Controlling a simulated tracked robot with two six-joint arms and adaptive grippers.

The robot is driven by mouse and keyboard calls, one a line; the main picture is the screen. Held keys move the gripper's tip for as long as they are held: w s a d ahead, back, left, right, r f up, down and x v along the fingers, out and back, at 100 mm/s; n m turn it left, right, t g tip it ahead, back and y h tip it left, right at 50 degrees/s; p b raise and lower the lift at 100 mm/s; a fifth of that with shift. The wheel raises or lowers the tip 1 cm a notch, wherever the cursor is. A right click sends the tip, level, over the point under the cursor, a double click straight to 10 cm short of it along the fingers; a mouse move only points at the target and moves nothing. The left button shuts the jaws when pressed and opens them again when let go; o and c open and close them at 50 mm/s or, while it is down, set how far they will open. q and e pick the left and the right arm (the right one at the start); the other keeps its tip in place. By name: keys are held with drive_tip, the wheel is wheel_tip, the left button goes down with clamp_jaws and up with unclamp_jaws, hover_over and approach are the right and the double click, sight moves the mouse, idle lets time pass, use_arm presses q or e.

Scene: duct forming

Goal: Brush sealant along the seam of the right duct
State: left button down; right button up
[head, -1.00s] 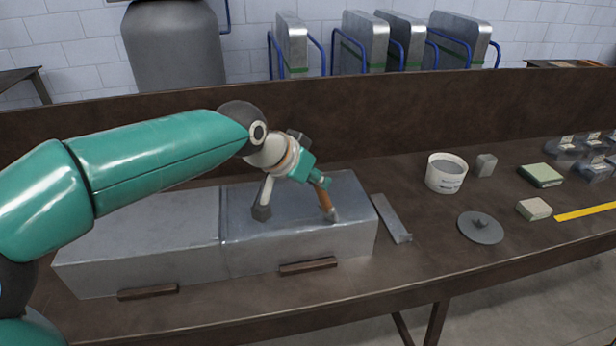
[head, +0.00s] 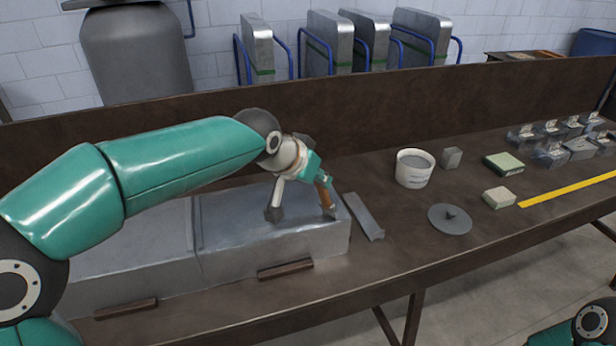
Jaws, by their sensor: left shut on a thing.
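The right duct (head: 230,265) is a grey sheet-metal box on the brown bench, end to end with the left duct (head: 120,262). My left gripper (head: 300,200) is over the right duct's top near its right end. It is shut on a brush with a brown handle (head: 324,193). The brush slants down, its tip at or just above the top face; I cannot tell if it touches. The seam and any sealant on it are not clear. A white tub (head: 413,177) with grey contents stands open to the right. My right gripper is out of view.
A metal strip (head: 363,216) lies just right of the duct. A grey lid (head: 450,219), a small grey block (head: 452,157), two pads (head: 503,164) and a yellow strip (head: 567,190) lie farther right. A raised board (head: 420,110) backs the bench.

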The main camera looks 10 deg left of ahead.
use_arm(q)
drive_tip(key=shift+w+d, duration=0.55)
drive_tip(key=shift+d, duration=0.25)
drive_tip(key=s+a+b, duration=0.4)
drive_tip(key=s+a, duration=0.4)
drive_tip(key=a, duration=0.4)
drive_tip(key=s+a+b, duration=0.5)
drive_tip(key=s+a, duration=0.2)
drive_tip(key=a, duration=0.6)
drive_tip(key=shift+s+a, duration=0.3)
drive_tip(key=shift+s, duration=0.05)
idle(2.4)
drive_tip(key=shift+r, duration=0.1)
